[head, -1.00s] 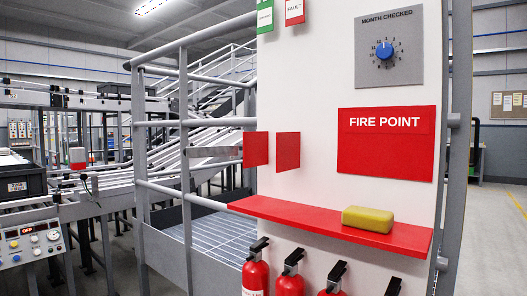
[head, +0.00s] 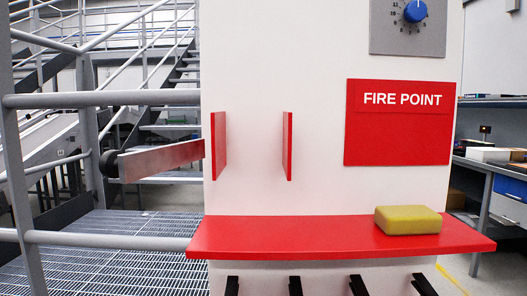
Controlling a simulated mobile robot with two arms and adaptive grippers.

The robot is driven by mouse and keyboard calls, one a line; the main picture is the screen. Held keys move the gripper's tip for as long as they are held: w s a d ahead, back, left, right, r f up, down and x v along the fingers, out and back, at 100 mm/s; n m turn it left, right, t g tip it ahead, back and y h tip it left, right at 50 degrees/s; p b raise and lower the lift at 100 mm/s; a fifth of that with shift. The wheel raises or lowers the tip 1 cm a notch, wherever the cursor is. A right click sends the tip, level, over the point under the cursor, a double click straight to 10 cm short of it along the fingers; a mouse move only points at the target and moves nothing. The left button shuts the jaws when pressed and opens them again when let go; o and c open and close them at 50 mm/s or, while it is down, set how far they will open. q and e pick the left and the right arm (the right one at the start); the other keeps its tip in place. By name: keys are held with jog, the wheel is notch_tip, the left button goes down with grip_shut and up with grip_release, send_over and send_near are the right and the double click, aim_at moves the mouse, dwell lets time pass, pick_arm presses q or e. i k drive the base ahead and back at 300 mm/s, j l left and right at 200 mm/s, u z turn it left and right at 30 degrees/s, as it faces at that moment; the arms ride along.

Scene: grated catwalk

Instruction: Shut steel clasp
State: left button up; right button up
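A flat steel bar (head: 160,160), which looks like the clasp, sticks out at the left of the white panel. Its left end has a dark round part (head: 108,164) beside the railing, and its right end reaches the left red plate (head: 219,146). I cannot tell whether they touch. A second red plate (head: 287,146) stands out from the panel to the right, with a bare gap between the two plates. Neither of my grippers is in view.
A red shelf (head: 300,238) juts out below the plates with a yellow block (head: 407,219) on it. Dark extinguisher handles (head: 295,285) show under it. A red FIRE POINT sign (head: 398,125) and a blue dial (head: 415,11) are at right. Grey railing (head: 100,99) stands at left.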

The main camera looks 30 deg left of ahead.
aim_at(130, 167)
jog(key=k+j, duration=0.1)
jog(key=j, duration=0.9)
jog(key=k+j, duration=0.15)
jog(key=j, duration=0.35)
jog(key=k+l+z, duration=0.15)
jog(key=l, duration=0.2)
jog(key=k, duration=0.05)
